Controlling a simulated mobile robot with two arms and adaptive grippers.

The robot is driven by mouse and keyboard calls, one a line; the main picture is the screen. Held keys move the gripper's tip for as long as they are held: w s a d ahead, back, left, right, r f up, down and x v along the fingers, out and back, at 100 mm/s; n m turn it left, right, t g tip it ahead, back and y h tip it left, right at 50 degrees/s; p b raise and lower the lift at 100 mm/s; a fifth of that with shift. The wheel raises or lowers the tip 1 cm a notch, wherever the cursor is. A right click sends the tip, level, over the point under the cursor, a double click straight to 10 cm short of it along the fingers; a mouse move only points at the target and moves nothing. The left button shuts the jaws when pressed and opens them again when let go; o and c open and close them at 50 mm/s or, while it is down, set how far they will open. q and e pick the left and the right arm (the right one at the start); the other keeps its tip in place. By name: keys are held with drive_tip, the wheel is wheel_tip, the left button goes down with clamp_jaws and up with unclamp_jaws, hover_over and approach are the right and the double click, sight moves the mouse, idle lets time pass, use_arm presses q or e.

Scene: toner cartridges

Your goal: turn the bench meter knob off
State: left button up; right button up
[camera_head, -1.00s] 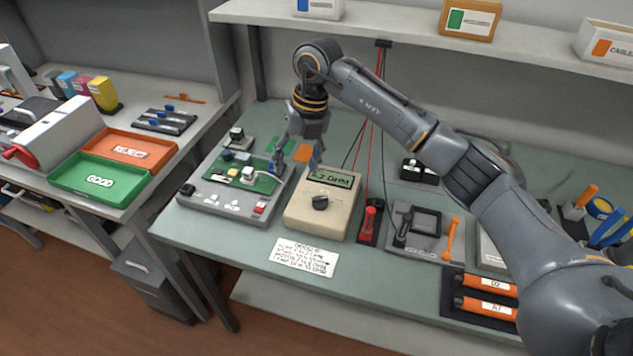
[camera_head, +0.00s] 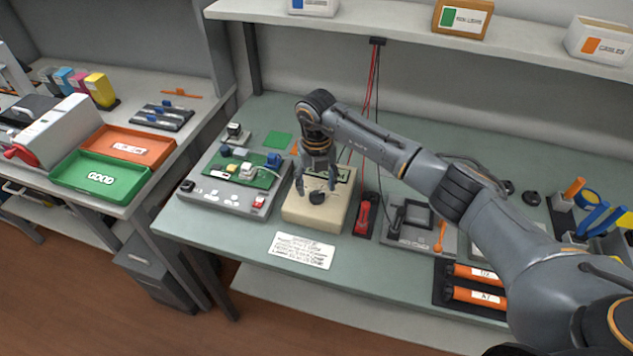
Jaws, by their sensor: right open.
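The bench meter (camera_head: 308,216) is a beige box on the green-grey bench, with a dark display at its back, now partly hidden by my gripper. Its black knob (camera_head: 317,197) sits on the top face. My right gripper (camera_head: 316,187) points down over the meter, its fingers open and spread just behind and above the knob. I cannot tell whether a finger touches the knob or the meter. My left gripper is not in view.
A grey test fixture with a green board (camera_head: 240,170) stands close on the left. A red probe (camera_head: 363,216) in a dark holder stands close on the right. A written card (camera_head: 303,251) lies in front. Red and black leads hang behind my arm.

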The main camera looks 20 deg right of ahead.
drive_tip(key=shift+f, duration=0.4)
drive_tip(key=c, duration=1.2)
drive_tip(key=shift+o, duration=0.2)
